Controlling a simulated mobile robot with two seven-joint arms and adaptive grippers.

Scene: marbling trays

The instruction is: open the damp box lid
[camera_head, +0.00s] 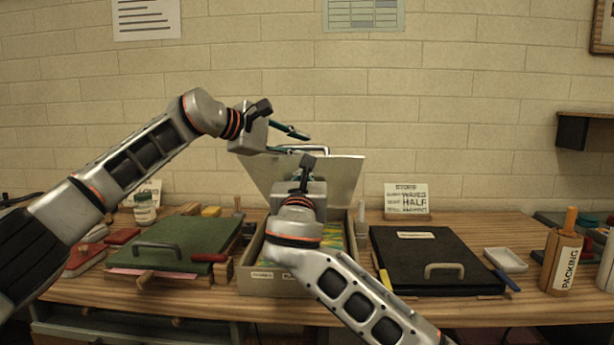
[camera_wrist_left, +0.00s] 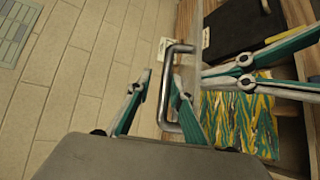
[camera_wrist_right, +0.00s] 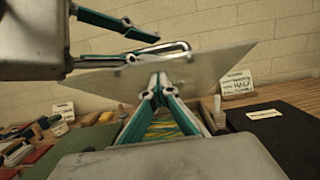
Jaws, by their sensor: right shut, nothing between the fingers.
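The damp box (camera_head: 345,278) stands at the middle of the bench, with colourful marbled sheets inside. Its pale metal lid (camera_head: 346,180) is raised, tilted up behind the box opening. The lid's handle (camera_wrist_left: 172,88) shows in the left wrist view. My left gripper (camera_head: 308,143) is open at the handle; in its wrist view (camera_wrist_left: 162,88) one finger is left of the handle and the other overlaps its loop. My right gripper (camera_wrist_right: 158,82) is shut and empty, its tips close to the lid's inner face; contact cannot be told. In the head view its fingers are largely hidden by its own wrist.
A green board press (camera_head: 185,242) with a handle stands left of the box. A sign card (camera_head: 406,199) stands behind the case.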

